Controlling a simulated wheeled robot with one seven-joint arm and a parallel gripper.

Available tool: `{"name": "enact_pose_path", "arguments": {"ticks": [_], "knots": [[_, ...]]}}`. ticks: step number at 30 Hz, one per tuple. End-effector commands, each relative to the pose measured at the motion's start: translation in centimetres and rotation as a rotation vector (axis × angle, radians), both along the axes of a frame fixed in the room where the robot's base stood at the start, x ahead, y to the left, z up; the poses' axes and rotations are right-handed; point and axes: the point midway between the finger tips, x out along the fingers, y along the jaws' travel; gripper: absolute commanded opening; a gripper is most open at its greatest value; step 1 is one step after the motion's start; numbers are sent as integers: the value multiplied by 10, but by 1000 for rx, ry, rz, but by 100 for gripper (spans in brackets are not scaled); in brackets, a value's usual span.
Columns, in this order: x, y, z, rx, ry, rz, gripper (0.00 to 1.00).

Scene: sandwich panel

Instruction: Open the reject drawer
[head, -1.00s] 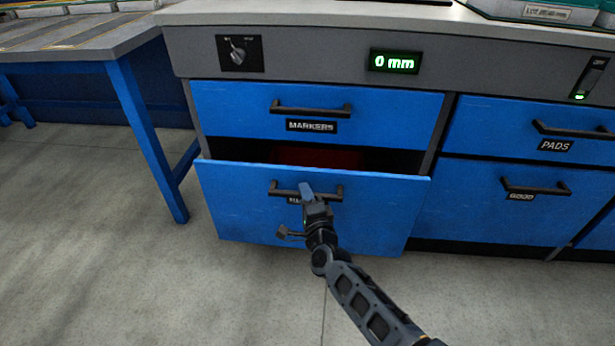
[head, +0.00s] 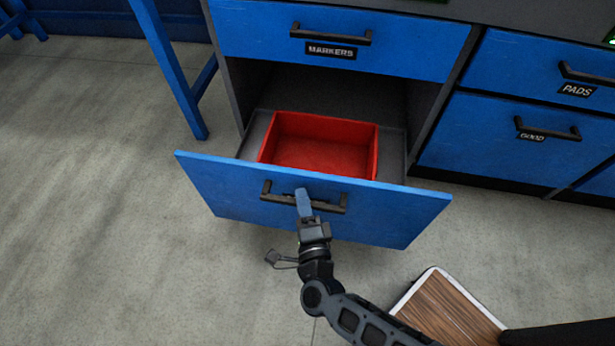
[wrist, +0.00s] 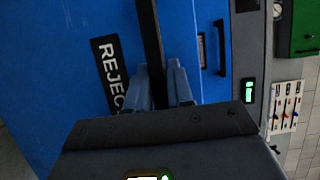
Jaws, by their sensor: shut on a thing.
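The reject drawer (head: 230,188) is a blue drawer under the markers drawer, pulled well out of the cabinet. A red bin (head: 318,150) sits inside it and looks empty. Its dark bar handle (head: 334,207) is on the front face. My gripper (head: 303,204) is at the middle of that handle. In the wrist view the blue fingers of my gripper (wrist: 166,88) are shut on the handle (wrist: 150,40), one on each side. The label (wrist: 106,75) beside it reads "REJEC", its end hidden by a finger.
The markers drawer (head: 400,45) above is shut. The pads drawer (head: 540,68) and good drawer (head: 500,140) at the right are shut. A blue table leg (head: 172,75) stands at the left.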

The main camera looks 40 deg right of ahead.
Motion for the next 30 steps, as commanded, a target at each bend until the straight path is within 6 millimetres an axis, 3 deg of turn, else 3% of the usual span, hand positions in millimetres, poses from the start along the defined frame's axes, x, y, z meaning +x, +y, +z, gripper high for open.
{"name": "enact_pose_path", "arguments": {"ticks": [9,22,23,28,30], "knots": [[-18,23,-1,0,2,1,0],[-20,26,-1,0,2,1,0],[-20,26,-1,0,2,1,25],[-19,25,-1,0,1,1,41],[-19,25,-1,0,1,1,43]]}}
